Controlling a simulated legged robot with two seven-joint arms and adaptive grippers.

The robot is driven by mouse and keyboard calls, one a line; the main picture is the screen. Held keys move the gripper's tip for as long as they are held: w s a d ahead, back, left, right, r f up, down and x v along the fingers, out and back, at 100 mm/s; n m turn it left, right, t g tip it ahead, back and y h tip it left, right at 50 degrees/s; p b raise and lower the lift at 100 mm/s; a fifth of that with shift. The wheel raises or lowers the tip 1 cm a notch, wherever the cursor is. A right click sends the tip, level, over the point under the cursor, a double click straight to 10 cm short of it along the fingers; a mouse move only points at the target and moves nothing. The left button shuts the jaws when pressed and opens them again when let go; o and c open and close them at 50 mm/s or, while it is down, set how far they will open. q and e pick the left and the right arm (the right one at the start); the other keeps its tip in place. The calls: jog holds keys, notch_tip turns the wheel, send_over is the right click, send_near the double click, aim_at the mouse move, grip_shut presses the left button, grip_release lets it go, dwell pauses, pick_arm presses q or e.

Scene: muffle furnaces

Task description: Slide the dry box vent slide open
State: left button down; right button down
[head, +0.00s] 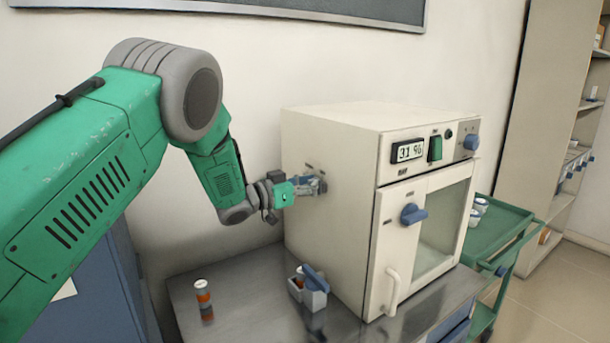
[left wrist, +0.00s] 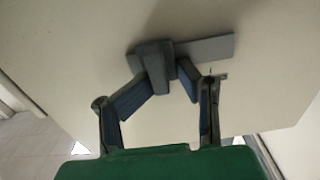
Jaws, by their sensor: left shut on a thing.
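The dry box (head: 330,150) is a cream cabinet on a metal bench, with a display reading about 31 %, a glass door and a blue knob. My left gripper (head: 316,186) is at the box's left side wall. In the left wrist view, the gripper's two fingers (left wrist: 163,85) are closed around the grey knob of the vent slide (left wrist: 153,62). A flat grey plate of the slide (left wrist: 208,49) extends to the right of the knob along the wall. In the head view the gripper largely hides the slide. My right gripper is not in view.
An orange-banded vial (head: 203,291) and a small white container with a blue item (head: 312,290) stand on the metal bench (head: 250,315). A green cart (head: 495,235) is to the right, with shelves (head: 570,120) behind it.

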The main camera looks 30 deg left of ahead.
pick_arm(q)
jog(key=shift+s+d+f, duration=0.3)
jog(key=shift+s+f, duration=0.2)
jog(key=shift+f, duration=0.05)
jog(key=c, duration=1.6)
grip_release()
jog(key=shift+o, duration=0.2)
jog(key=shift+w+d+r, duration=0.15)
jog(key=v, duration=1.2)
